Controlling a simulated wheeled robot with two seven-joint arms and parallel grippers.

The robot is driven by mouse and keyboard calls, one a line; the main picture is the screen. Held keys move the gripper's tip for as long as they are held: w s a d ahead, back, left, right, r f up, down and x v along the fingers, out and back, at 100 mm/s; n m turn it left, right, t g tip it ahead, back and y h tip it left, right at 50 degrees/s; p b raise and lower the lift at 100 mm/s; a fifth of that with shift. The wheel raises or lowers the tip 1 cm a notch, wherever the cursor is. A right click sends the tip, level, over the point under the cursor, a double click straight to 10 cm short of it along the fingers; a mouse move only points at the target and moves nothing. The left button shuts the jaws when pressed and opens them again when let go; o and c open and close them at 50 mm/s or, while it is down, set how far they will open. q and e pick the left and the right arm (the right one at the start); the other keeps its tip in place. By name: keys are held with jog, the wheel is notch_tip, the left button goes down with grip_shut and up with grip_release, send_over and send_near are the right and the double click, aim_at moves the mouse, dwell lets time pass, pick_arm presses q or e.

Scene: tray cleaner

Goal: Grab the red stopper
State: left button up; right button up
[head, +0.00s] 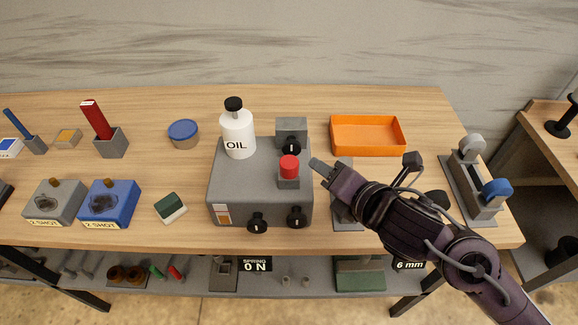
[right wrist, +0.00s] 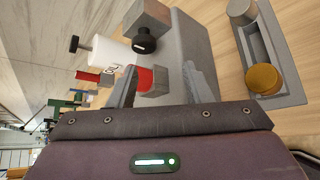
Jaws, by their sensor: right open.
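The red stopper (head: 289,166) is a short red cylinder standing upright in a small grey block on top of the grey machine (head: 232,185). My right gripper (head: 319,168) is just right of the stopper, with its fingertips pointing at it and a small gap between them in the head view. In the right wrist view the red stopper (right wrist: 145,79) shows beyond and between the two spread fingers (right wrist: 160,88), nearer the left finger. The gripper is open and empty. My left gripper is in neither view.
A white oil bottle (head: 238,135) and a grey block with a black knob (head: 291,133) stand close by on the machine. Black knobs (head: 257,222) are on its front. An orange tray (head: 368,136) lies behind my right arm.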

aim_at(296, 169)
jog(key=n+y, duration=0.1)
jog(key=n, duration=0.3)
jog(key=s+a+n+g+y, duration=0.1)
jog(key=n, duration=0.3)
jog(key=a+r+n+y, duration=0.1)
jog(key=n, duration=0.4)
jog(key=shift+s+a+g, duration=0.25)
jog(key=shift+s+g, duration=0.05)
jog(key=shift+g, duration=0.1)
jog(key=shift+a+n, duration=0.15)
jog(key=shift+n, duration=0.25)
jog(key=shift+p+x, duration=0.35)
jog(key=shift+x, duration=0.75)
jog(key=shift+w+a+p, duration=0.4)
jog(key=shift+w+p, duration=0.05)
jog(key=p+x, duration=0.1)
jog(key=x, duration=0.2)
jog(key=shift+w+f, duration=0.15)
jog(key=shift+f, duration=0.05)
jog(key=shift+w+a+f+p, duration=0.25)
jog(key=shift+w+a+p, duration=0.05)
jog(key=shift+a, duration=0.05)
jog(key=c, duration=0.8)
jog(key=shift+o, duration=0.2)
